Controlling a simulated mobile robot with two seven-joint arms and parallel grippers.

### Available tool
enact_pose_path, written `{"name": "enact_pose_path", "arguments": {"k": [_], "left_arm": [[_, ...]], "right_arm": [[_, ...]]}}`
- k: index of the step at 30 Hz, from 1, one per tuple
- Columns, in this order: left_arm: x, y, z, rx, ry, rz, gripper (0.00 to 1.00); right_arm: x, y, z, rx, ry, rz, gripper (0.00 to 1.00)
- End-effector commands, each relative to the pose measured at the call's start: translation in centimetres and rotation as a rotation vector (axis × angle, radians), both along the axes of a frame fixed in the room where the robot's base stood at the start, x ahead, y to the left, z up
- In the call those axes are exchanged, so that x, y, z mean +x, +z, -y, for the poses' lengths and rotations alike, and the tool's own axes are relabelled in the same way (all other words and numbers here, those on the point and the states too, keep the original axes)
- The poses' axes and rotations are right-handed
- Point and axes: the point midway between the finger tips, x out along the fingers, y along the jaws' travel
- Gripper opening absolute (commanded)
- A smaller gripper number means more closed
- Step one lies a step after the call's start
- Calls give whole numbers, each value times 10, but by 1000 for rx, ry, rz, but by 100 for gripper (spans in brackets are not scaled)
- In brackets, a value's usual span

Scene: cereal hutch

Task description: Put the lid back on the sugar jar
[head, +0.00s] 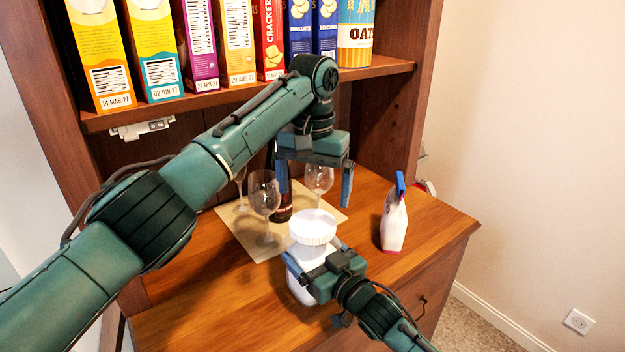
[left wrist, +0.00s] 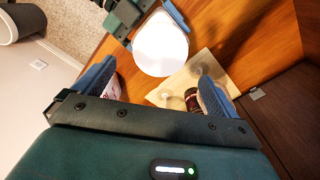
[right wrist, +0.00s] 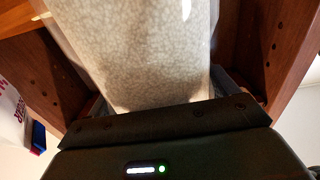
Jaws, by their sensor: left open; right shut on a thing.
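The sugar jar (head: 303,289) stands upright on the wooden counter, with a ribbed white lid (head: 312,227) at its top. Whether the lid is fully seated cannot be told. From above, the lid shows as a plain white disc in the left wrist view (left wrist: 161,45). My right gripper (head: 315,262) is shut on the jar's body, whose grainy pale side fills the right wrist view (right wrist: 145,50). My left gripper (head: 315,194) is open and empty, pointing down above and behind the lid, apart from it.
Wine glasses (head: 264,194) and a dark bottle (head: 283,208) stand on a beige mat (head: 245,232) behind the jar, close to my left gripper. A white bag with a blue clip (head: 394,222) stands to the right. A shelf of boxes (head: 242,89) overhangs. The counter's front left is clear.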

Motion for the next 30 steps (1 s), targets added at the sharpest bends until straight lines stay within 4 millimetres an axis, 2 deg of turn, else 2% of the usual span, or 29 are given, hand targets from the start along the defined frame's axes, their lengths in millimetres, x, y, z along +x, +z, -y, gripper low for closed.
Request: {"name": "enact_pose_path", "arguments": {"k": [18,24,30], "left_arm": [[-1,9,0,-2,1381,0,97],[-2,11,-1,-1,1678,0,97],[-2,12,-1,-1,1792,0,97]], "right_arm": [[0,-2,0,-3,-1,-2,22],[0,-2,0,-3,-1,-2,22],[0,-2,0,-3,0,-2,22]]}}
